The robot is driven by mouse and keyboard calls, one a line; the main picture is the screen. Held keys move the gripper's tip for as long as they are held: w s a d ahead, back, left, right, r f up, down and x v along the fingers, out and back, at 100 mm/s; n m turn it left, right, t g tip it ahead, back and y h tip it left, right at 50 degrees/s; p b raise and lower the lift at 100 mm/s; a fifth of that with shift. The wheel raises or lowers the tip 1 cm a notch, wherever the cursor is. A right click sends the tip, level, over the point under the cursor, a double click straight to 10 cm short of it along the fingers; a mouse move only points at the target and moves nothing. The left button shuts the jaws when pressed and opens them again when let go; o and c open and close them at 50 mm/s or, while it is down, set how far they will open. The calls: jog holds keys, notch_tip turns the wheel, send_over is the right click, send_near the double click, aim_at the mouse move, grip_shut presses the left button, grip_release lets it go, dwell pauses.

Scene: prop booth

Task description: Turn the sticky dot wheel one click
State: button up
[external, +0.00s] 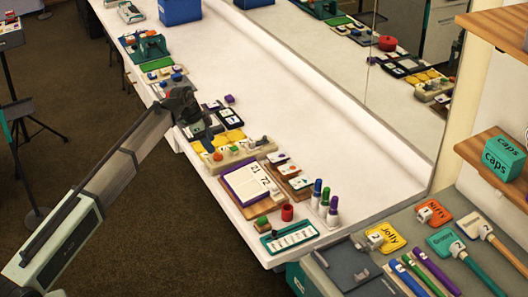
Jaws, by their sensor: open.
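My gripper (206,138) is open above the near-left edge of the white counter (300,120). It hangs over yellow panels and a beige panel (236,156) with small coloured knobs. An orange-red round knob (217,156) sits on the beige panel, just below my fingers in the picture. I cannot tell from this view whether any of these small parts is the sticky dot wheel, or whether my fingers touch anything. My gripper hides part of the panels behind it.
A purple-edged board with number cards (247,182), a red cup (287,212) and several markers (325,200) stand nearer the front end.

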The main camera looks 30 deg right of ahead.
aim_at(218, 155)
jog(key=shift+x, duration=2.7)
jog(key=shift+c, duration=0.2)
jog(key=c, duration=1)
jog(key=n+t, duration=0.1)
jog(key=n, duration=0.3)
jog(key=shift+s+n+t, duration=0.25)
jog(key=shift+n+t, duration=0.05)
jog(key=shift+t, duration=0.1)
jog(key=n+t, duration=0.1)
jog(key=n, duration=0.3)
jog(key=shift+s+n+t, duration=0.15)
jog(key=shift+n+t, duration=0.15)
jog(key=shift+t, duration=0.1)
jog(key=n+t+y, duration=0.1)
jog(key=n, duration=0.3)
jog(key=shift+s+d, duration=0.1)
jog(key=shift+d, duration=0.1)
jog(key=shift+s+d+n+t+y, duration=0.1)
jog(key=shift+n+t+y, duration=0.2)
jog(key=shift+n, duration=0.85)
jog(key=shift+n+t+y, duration=0.3)
jog(key=shift+n, duration=0.85)
